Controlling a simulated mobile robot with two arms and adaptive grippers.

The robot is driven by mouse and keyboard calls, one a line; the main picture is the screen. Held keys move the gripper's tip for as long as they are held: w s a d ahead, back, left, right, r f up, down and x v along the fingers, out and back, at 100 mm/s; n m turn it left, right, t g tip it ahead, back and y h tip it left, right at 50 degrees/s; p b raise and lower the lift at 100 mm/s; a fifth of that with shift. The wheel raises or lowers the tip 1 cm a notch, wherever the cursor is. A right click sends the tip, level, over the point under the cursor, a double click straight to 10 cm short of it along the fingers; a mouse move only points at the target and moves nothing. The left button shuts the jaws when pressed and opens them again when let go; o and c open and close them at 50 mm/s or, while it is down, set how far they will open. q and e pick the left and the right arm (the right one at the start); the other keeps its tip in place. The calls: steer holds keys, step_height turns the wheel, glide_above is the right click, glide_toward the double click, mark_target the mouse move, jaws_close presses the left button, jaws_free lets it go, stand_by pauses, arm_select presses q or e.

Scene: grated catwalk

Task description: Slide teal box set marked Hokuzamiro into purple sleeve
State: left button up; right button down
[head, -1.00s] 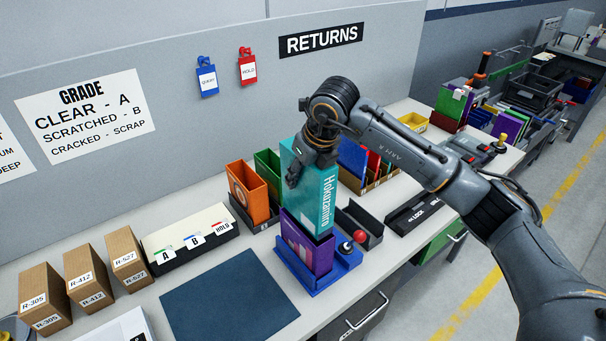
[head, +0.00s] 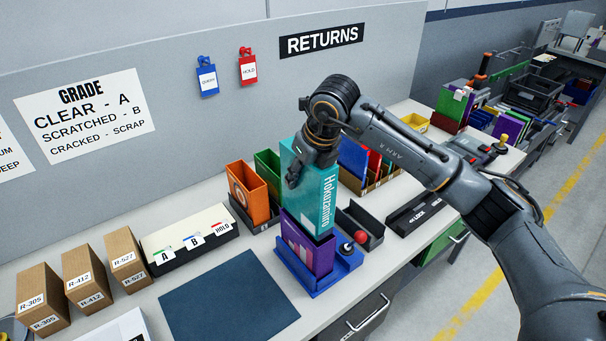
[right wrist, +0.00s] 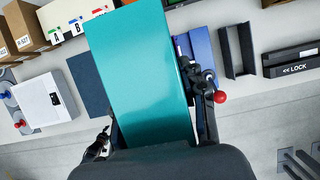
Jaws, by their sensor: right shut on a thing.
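The teal box set (head: 318,197), marked Hokuzamiro on its spine, stands upright above the purple sleeve (head: 303,246). Its lower end meets the sleeve's open top; how far it is inside is hidden. The sleeve stands in a blue holder (head: 338,265) with a red ball knob. My right gripper (head: 297,172) is shut on the upper part of the teal box. My left gripper is in neither view.
Orange (head: 248,193) and green (head: 268,172) sleeves stand behind to the left. An empty black holder (head: 361,222) and the LOCK block (head: 415,212) are to the right. A dark blue mat (head: 230,298) lies bare at the front left, beside cardboard boxes (head: 82,277).

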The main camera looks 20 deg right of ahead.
stand_by(0.6)
steer(key=shift+f+b, duration=4.8)
steer(key=shift+f, duration=0.8)
steer(key=shift+r, duration=0.1)
steer(key=shift+c, duration=1.4)
jaws_free()
steer(key=shift+r+p, duration=2.1)
steer(key=shift+r, duration=1.9)
